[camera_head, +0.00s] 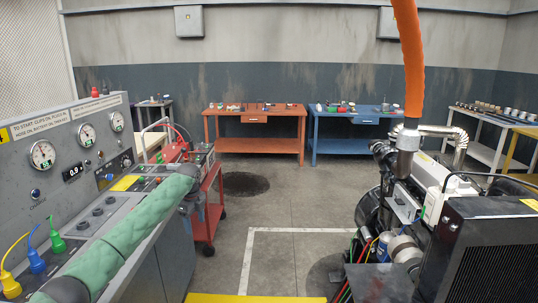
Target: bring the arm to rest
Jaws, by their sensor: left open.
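My left arm, in a green sleeve, comes in from the lower left and reaches over the grey control panel (85,150). My left gripper (200,180) is at its end, small and dark, in front of the red cart (211,205). It is open, and I see nothing held in it. I cannot tell how far it is from the cart. My right gripper is not in view.
The panel has gauges and coloured plugs (57,241). A diesel engine (430,185) stands at right, with an orange hose (411,60) hanging over it. Orange (255,115) and blue (345,147) workbenches stand at the back. The middle floor (290,195) is clear.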

